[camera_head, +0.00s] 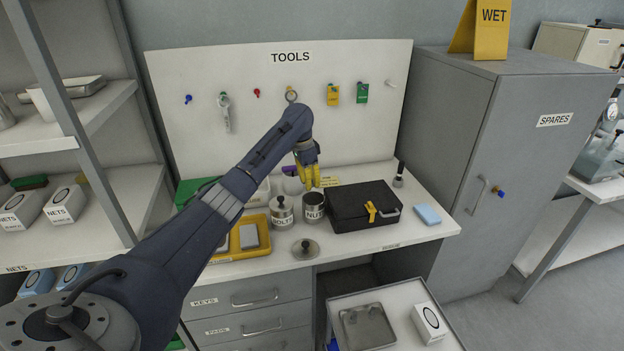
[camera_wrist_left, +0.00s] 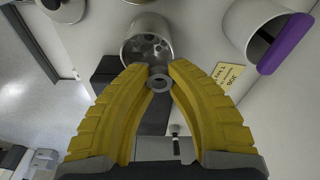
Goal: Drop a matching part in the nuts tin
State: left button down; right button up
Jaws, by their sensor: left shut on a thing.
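The nuts tin (camera_head: 313,213) is a grey metal can on the bench, open at the top, with its label partly visible. In the left wrist view its mouth (camera_wrist_left: 148,22) shows grey pieces inside. My left gripper (camera_head: 312,184) has yellow fingers pointing down just above the tin. Its fingers are shut on a small grey metal nut (camera_wrist_left: 158,85), a ring with a round hole, held at the fingertips beside the tin's mouth in that view. I cannot tell its exact height above the rim. My right gripper is not in view.
A lidded bolts tin (camera_head: 282,212) stands left of the nuts tin. A loose lid (camera_head: 305,249) lies in front. A black case (camera_head: 350,209) with a yellow tag is close on the right. An open drawer (camera_head: 385,300) juts out below.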

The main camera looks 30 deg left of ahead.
pick_arm(q)
jog(key=shift+f, duration=2.15)
jog(key=c, duration=1.3)
grip_release()
jog(key=shift+o, duration=0.2)
jog(key=shift+r, duration=0.1)
notch_tip(320, 180, up, 12)
jog(key=s+a, duration=0.1)
jog(key=shift+s, duration=0.25)
jog(key=shift+f, duration=0.2)
